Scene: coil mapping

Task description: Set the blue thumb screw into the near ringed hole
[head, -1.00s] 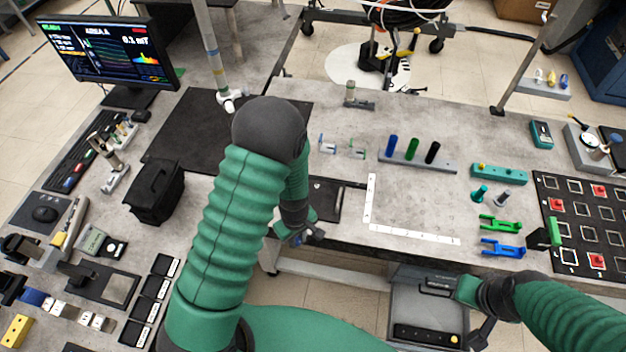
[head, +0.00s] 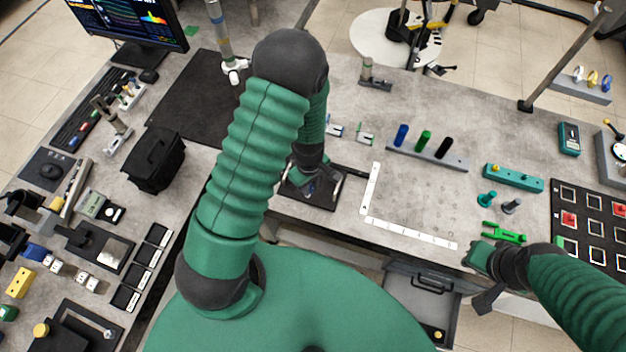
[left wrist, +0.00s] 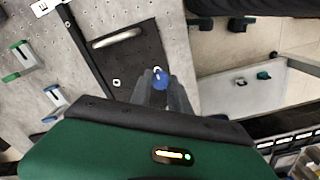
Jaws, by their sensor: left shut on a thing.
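The blue thumb screw (left wrist: 160,80) is between the fingertips of my left gripper (left wrist: 161,92) in the left wrist view. The gripper is shut on it, above a black plate (left wrist: 143,58). A white ring, the ringed hole (left wrist: 157,70), shows partly behind the screw's head; I cannot tell whether the screw touches it. Another small white-ringed hole (left wrist: 116,82) lies to its left. In the head view my left gripper (head: 318,190) is low over the black plate (head: 325,203) and hides part of it. My right gripper (head: 478,262) is by the table's front edge; its fingers are unclear.
A metal handle (left wrist: 116,38) rises from the plate. A white L-shaped ruler (head: 410,235) lies to the right. Blue, green and black pegs stand in a grey rack (head: 455,161) behind it. An open drawer (head: 405,300) is below the table edge. A green bracket (head: 503,233) lies near my right gripper.

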